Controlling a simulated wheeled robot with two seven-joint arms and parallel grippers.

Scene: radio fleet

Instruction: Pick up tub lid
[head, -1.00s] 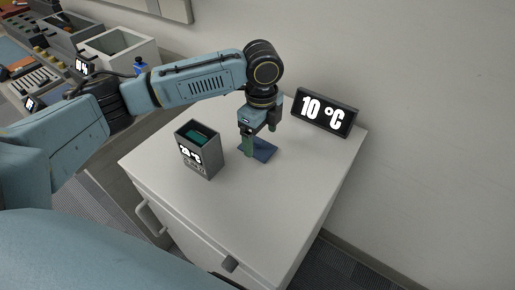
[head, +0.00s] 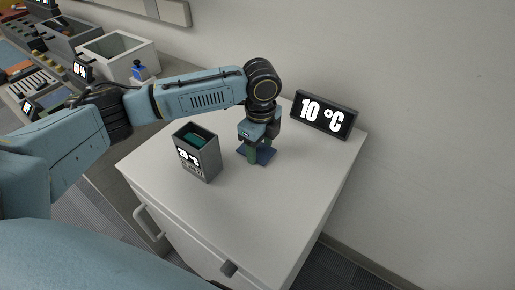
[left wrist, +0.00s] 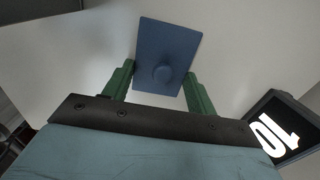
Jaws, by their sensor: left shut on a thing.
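The tub lid (head: 262,157) is a flat blue rectangle with a round knob, low over or on the white cabinet top; I cannot tell whether it touches. It shows fully in the left wrist view (left wrist: 165,45), with the knob between the fingers. My left gripper (head: 259,154) points down over it, also seen in the left wrist view (left wrist: 161,74). A grey open box (head: 207,165) with a temperature display stands left of the lid, with something teal inside. My right gripper is not in view.
A black display reading 10 °C (head: 324,115) stands at the back right of the white cabinet (head: 245,215), near the wall. A white open bin (head: 120,55) and other items stand on another surface at the back left.

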